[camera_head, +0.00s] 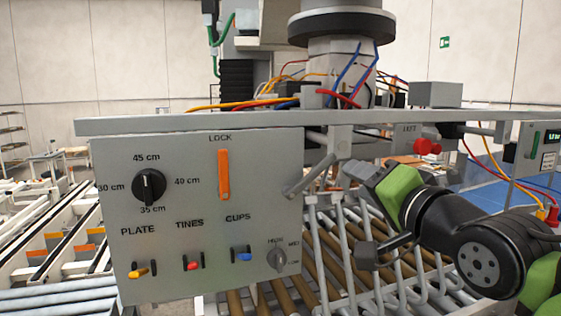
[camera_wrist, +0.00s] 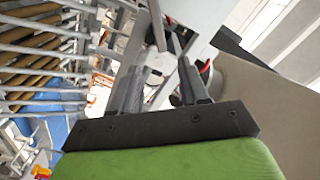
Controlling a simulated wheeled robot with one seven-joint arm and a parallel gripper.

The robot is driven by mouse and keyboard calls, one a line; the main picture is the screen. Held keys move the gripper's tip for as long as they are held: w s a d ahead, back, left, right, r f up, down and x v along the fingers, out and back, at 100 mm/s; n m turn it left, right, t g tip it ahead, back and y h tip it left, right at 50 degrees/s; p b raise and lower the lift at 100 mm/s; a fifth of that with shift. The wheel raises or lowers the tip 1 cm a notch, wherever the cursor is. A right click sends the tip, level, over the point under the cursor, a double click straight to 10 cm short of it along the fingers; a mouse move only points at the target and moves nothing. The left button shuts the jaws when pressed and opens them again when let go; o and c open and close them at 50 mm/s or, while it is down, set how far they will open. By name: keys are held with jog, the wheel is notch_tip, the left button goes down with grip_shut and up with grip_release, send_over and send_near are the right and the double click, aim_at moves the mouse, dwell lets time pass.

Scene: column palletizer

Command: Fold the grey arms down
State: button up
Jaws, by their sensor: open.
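A grey bent arm (camera_head: 305,180) sticks out beside the right edge of the control panel, under the long grey beam. Several grey curved bars (camera_head: 345,255) hang down over the rollers to its right; I cannot tell which of these grey parts pivot. My gripper (camera_head: 347,170) is just right of the bent arm, its fingers pointing left; I cannot tell whether they touch it. In the wrist view my gripper (camera_wrist: 160,78) has its two dark fingers apart, with a grey part between or beyond them. Grey bars (camera_wrist: 40,45) show at the upper left there.
The panel (camera_head: 200,225) carries a black dial (camera_head: 148,187), an orange LOCK lever (camera_head: 223,174) and several small switches. The grey beam (camera_head: 330,122) runs across above. Brown rollers (camera_head: 275,290) lie below. A red knob (camera_head: 427,146) and loose coloured cables are near my arm.

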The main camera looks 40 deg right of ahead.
aim_at(326, 164)
jog(key=p+x, duration=0.2)
jog(key=x, duration=1.1)
jog(key=shift+a+f, duration=0.1)
grip_shut()
